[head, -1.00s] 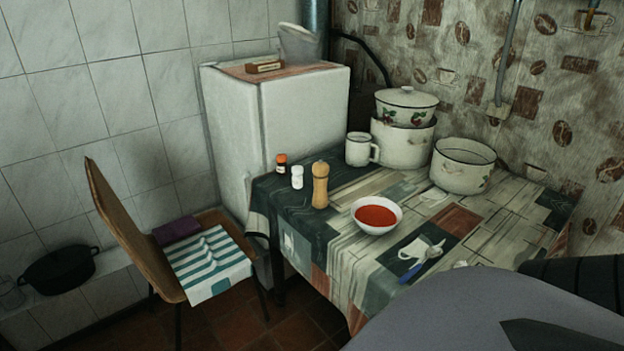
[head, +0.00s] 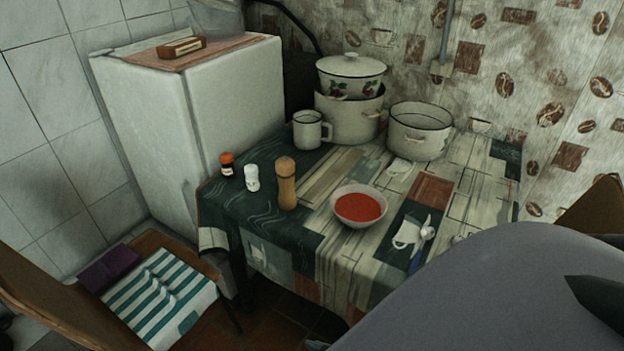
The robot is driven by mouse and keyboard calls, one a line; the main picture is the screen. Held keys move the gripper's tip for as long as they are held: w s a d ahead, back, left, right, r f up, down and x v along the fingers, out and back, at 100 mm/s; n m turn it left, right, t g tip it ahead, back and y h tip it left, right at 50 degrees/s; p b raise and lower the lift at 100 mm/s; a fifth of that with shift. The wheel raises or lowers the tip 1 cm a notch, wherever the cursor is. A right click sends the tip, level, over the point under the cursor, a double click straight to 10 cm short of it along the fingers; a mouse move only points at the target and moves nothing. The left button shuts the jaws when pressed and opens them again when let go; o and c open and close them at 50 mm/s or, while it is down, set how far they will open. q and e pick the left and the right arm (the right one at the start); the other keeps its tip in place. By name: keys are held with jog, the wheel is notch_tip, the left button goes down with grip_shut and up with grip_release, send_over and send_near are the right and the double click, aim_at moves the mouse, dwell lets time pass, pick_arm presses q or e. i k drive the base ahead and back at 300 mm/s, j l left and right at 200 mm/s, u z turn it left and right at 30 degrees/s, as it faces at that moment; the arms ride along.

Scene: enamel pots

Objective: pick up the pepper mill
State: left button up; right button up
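The pepper mill (head: 287,184) is light wood with a rounded knob on top. It stands upright near the left front edge of the table. A white shaker (head: 252,177) and a small jar with an orange-red lid (head: 227,164) stand to its left. A white bowl of red soup (head: 358,206) is to its right. A large grey shape of my own body covers the lower right corner and part of the table's near side.
The table (head: 317,185) has a patterned cloth. A white mug (head: 309,130), stacked enamel pots (head: 350,98) and an open pot (head: 419,132) stand at the back. A chair (head: 150,250) is at the lower left, a white fridge (head: 190,110) behind.

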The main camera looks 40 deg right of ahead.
aim_at(287, 200)
jog(key=i+j+z, duration=0.1)
jog(key=i+z, duration=0.2)
jog(key=z, duration=0.15)
jog(key=i+j+z, duration=0.25)
jog(key=z, duration=0.2)
jog(key=i, duration=0.05)
